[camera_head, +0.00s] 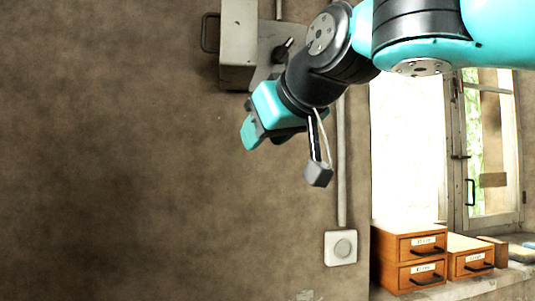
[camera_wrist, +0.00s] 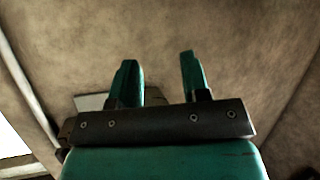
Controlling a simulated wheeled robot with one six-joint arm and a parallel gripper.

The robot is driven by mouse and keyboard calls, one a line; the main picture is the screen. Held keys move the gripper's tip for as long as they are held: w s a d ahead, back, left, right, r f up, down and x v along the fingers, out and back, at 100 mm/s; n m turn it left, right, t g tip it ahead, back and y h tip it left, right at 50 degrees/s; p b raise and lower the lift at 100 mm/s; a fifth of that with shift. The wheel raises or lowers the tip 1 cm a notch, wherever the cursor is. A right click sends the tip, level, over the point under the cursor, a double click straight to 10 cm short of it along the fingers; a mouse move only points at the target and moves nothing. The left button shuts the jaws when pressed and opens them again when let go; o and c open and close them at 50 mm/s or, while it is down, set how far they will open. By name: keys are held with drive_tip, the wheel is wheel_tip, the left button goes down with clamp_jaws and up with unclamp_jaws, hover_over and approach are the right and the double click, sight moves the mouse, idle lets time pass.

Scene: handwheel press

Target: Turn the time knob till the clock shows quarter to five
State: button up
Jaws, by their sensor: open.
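No clock face shows in either view, and I cannot make out a knob marked as the time knob. A white square wall plate with a round centre (camera_head: 341,247) is at the lower middle of the head view; I cannot tell whether the centre is a knob. My gripper (camera_head: 249,132) is in front of the bare wall, below the grey wall box and up and left of the plate. In the wrist view my gripper (camera_wrist: 160,72) has its two teal fingers apart, with nothing between them.
A grey wall box (camera_head: 238,45) with a black handle and a dark lever is at the top, partly behind my arm. Wooden drawer boxes (camera_head: 409,258) stand by the bright window (camera_head: 490,140). A pipe (camera_head: 341,180) runs down to the plate. The left wall is bare.

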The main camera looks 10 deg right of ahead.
drive_tip(key=shift+s+f+g, duration=0.15)
drive_tip(key=shift+s+f, duration=0.05)
drive_tip(key=shift+f, duration=0.55)
drive_tip(key=shift+s+f+g, duration=0.15)
drive_tip(key=shift+s+f, duration=0.05)
drive_tip(key=shift+f, duration=0.55)
drive_tip(key=shift+o, duration=0.2)
drive_tip(key=shift+a, duration=0.1)
drive_tip(key=o, duration=1)
drive_tip(key=shift+w+r, duration=0.2)
drive_tip(key=shift+r, duration=0.15)
drive_tip(key=shift+o, duration=0.2)
drive_tip(key=n+t+y+p, duration=0.35)
drive_tip(key=n+t, duration=0.35)
drive_tip(key=n, duration=0.3)
approach(286, 48)
drive_tip(key=shift+m+h, duration=0.25)
drive_tip(key=shift+m, duration=0.05)
drive_tip(key=p+x, duration=1)
drive_tip(key=p, duration=0.1)
drive_tip(key=shift+w+a+p, duration=0.25)
drive_tip(key=shift+w+p, duration=0.3)
drive_tip(key=shift+w, duration=0.05)
